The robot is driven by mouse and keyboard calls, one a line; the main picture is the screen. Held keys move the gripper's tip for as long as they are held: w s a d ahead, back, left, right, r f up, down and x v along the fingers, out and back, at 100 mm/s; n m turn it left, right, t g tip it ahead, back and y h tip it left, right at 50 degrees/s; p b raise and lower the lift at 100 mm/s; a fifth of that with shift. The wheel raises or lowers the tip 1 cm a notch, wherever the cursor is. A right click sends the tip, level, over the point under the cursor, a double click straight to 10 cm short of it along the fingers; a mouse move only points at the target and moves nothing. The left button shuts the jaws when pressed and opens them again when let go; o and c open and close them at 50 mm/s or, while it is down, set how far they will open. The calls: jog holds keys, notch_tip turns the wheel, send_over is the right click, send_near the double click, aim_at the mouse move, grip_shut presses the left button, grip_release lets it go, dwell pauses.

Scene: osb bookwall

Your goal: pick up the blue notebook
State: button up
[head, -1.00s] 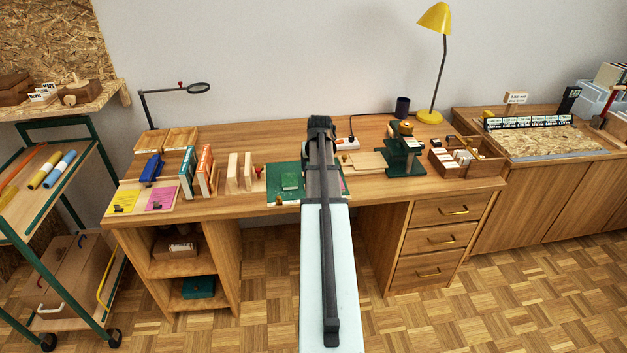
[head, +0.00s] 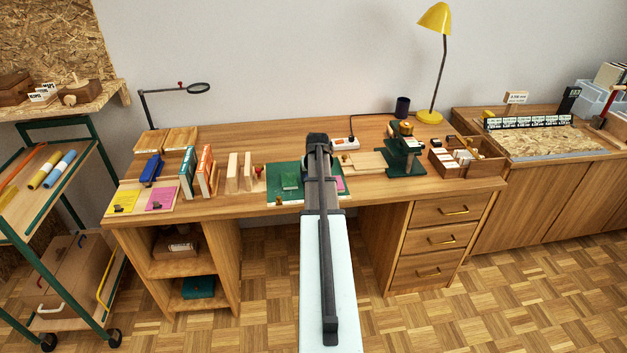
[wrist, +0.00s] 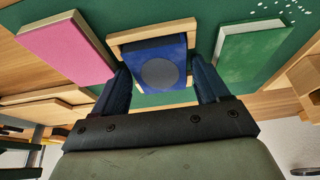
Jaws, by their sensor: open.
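The blue notebook (wrist: 158,62), with a dark round mark on its cover, shows in the wrist view. It rests on a pale wooden stand (wrist: 152,36) on the green mat (wrist: 120,14). My gripper (wrist: 160,70) is open, with one dark finger on each side of the notebook's near part. I cannot tell whether the fingers touch it. In the head view my arm hides the notebook, and my gripper (head: 317,142) is over the desk.
In the wrist view a pink notebook (wrist: 66,46) lies left and a green notebook (wrist: 252,52) right of the stand. In the head view, upright wooden blocks (head: 238,172) and books (head: 196,172) stand left on the desk (head: 230,208). A dark green device (head: 405,158) stands right.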

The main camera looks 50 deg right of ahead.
jog(key=c, duration=0.8)
jog(key=shift+c, duration=0.2)
